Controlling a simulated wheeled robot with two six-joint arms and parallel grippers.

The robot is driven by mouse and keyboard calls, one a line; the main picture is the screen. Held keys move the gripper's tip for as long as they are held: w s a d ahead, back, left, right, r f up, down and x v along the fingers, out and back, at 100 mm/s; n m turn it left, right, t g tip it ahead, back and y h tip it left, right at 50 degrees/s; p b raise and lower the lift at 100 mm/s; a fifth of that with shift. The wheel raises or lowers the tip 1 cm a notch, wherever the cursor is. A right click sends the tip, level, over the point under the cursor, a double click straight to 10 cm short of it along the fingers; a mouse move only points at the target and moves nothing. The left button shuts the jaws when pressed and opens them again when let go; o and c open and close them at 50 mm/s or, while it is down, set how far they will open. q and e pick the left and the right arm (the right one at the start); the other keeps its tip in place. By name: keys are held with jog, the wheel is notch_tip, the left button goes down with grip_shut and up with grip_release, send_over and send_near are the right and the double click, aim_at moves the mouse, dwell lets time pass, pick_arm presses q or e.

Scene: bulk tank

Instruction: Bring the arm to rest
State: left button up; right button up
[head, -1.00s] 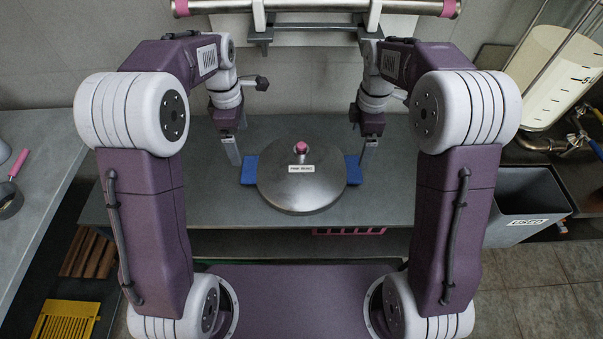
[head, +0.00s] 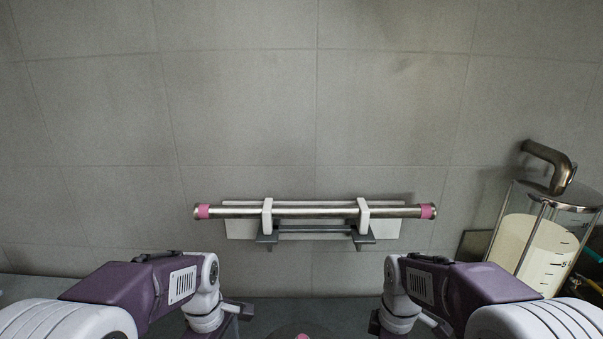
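My two arms come in from the lower left and lower right, and only their upper links and wrists show. The fingers of both grippers are below the bottom edge of the head view. The top of the round metal lid (head: 300,333) just shows at the bottom middle, between the two wrists, with its pink knob at the edge. The rest of the lid is cut off.
A metal pipe (head: 316,212) with pink ends rests in white clamps on a wall bracket. At the right stands a clear graduated tank (head: 536,250) with pale liquid and a bent metal pipe (head: 552,163) above it. The wall above is bare.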

pick_arm(q)
jog(key=s+f+m+t, duration=0.1)
jog(key=s+f+m, duration=0.3)
jog(key=m, duration=1)
jog(key=s, duration=0.3)
jog(key=shift+a+f+p, duration=0.2)
jog(key=shift+f+p, duration=0.1)
jog(key=shift+f, duration=0.1)
pick_arm(e)
jog(key=s+f+m+t, duration=0.1)
jog(key=s+f+m, duration=0.3)
jog(key=m, duration=1)
jog(key=s, duration=0.3)
jog(key=shift+s+d+f, duration=0.15)
jog(key=shift+d+f, duration=0.05)
pick_arm(q)
jog(key=shift+s, duration=0.1)
